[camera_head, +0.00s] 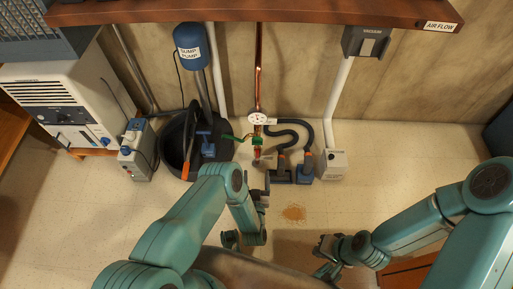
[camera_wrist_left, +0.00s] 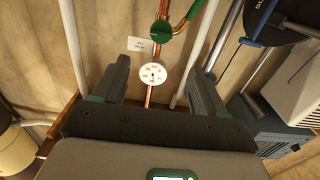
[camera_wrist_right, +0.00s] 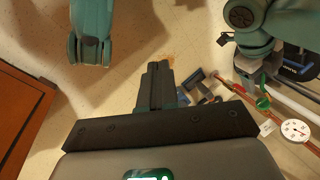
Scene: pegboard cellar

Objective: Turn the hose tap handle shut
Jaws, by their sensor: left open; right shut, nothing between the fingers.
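The green hose tap handle (camera_head: 243,138) sits on a copper pipe (camera_head: 259,60) at the back wall, below a round white gauge (camera_head: 258,118). In the left wrist view the green handle (camera_wrist_left: 160,31) shows beyond the gauge (camera_wrist_left: 152,74), near the top. My left gripper (camera_head: 262,190) is open and empty, its fingers (camera_wrist_left: 162,76) apart with the gauge and pipe seen between them. It stands short of the tap, not touching it. My right gripper (camera_head: 328,258) is shut and empty at the lower right, far from the tap. The handle (camera_wrist_right: 263,102) shows at right in the right wrist view.
A blue sump pump tank (camera_head: 190,47) and a black basin (camera_head: 176,146) stand left of the tap. Vacuum nozzles (camera_head: 283,173) and a white box (camera_head: 332,164) lie right of it. A brown shelf (camera_head: 310,10) overhangs the wall.

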